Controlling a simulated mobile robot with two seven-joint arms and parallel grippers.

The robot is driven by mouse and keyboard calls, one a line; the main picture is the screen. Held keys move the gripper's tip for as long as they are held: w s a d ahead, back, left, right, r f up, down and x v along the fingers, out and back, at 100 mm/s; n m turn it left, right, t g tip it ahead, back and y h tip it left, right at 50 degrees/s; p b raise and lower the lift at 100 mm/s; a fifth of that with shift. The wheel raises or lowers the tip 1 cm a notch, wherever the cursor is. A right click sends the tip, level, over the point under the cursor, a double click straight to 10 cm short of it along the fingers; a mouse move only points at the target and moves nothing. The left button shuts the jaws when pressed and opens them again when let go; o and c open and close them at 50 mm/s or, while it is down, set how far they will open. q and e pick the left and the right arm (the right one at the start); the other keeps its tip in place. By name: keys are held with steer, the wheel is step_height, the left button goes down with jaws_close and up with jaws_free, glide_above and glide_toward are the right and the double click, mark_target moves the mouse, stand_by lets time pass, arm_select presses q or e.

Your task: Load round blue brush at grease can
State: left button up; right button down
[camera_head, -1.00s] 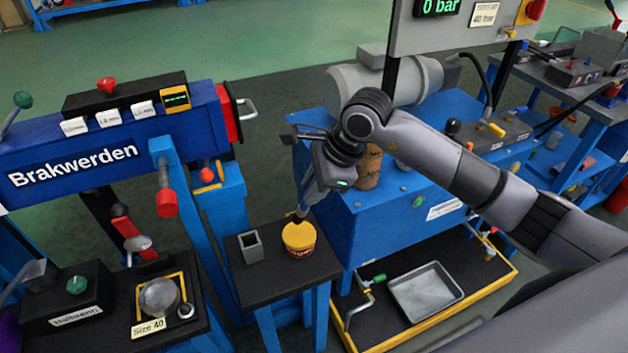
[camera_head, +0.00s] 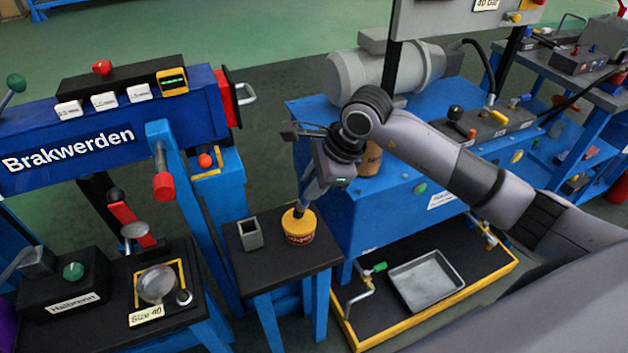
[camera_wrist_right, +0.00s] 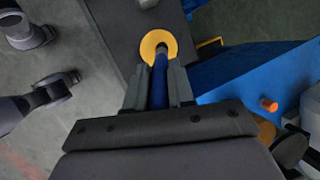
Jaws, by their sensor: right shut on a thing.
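The grease can (camera_head: 299,232) is a small yellow and red tub on a black-topped stand in the head view. My right gripper (camera_head: 304,200) is above it, pointing down. In the right wrist view the gripper (camera_wrist_right: 160,95) is shut on the round blue brush (camera_wrist_right: 160,72), whose blue handle runs between the fingers. The brush's lower end reaches the yellow top of the can (camera_wrist_right: 150,44). The bristles are hidden, and I cannot tell how deep they are in the can.
An open grey square holder (camera_head: 250,234) stands left of the can on the black stand (camera_head: 285,266). A blue pump cabinet (camera_head: 385,215) stands close on the right. The blue Brakwerden press (camera_head: 110,130) stands at the left.

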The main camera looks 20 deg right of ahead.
steer(key=shift+s+f+b, duration=0.1)
steer(key=shift+f+b, duration=0.65)
steer(key=shift+f, duration=0.05)
stand_by(1.7)
steer(key=shift+r, duration=0.1)
steer(key=shift+r+p, duration=2.1)
steer(key=shift+r, duration=1.45)
